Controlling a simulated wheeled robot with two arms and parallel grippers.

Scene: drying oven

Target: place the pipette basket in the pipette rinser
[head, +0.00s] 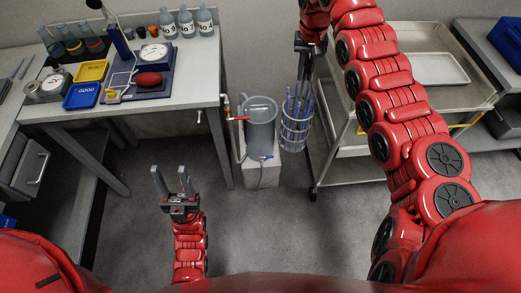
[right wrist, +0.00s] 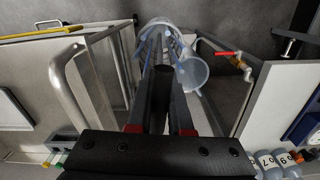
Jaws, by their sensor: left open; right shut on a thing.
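The pipette basket (head: 297,128) is a tall pale wire cage with several blue pipettes in it. It hangs roughly upright from my right gripper (head: 304,47), which is shut on its upper part. In the right wrist view the basket (right wrist: 154,45) shows beyond the fingers (right wrist: 163,95). The pipette rinser (head: 260,126) is a grey cylinder on a pale block, just left of the basket and apart from it. The rinser's open top also shows in the right wrist view (right wrist: 191,72). My left gripper (head: 172,175) is open and empty above the floor, left of the rinser.
A red-handled tap (head: 238,118) and pipe stand at the rinser's left, beside the bench (head: 190,87) with bottles and trays. A steel cart (head: 345,150) stands right of the basket. The floor (head: 250,225) in front is clear.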

